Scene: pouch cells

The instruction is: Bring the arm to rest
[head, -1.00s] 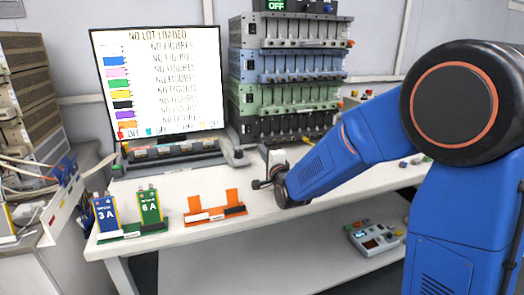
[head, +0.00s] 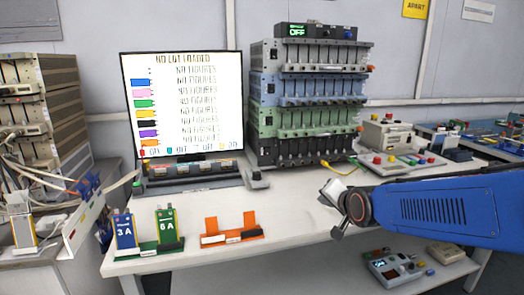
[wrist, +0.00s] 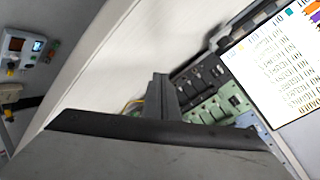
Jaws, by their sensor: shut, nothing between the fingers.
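My blue arm reaches in from the right in the head view. My gripper (head: 334,213) is at its end, over the front part of the white bench (head: 290,205), with nothing held. In the wrist view the gripper's dark fingers (wrist: 160,95) are together and point toward the bench and the rack. The gripper is right of the orange holder (head: 231,231) and apart from it.
A blue cell (head: 124,230) and a green cell (head: 166,229) stand in a green holder at the bench's left. The monitor (head: 182,105) and rack (head: 308,90) stand behind. A handheld meter (head: 393,268) lies on the lower shelf. The bench middle is clear.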

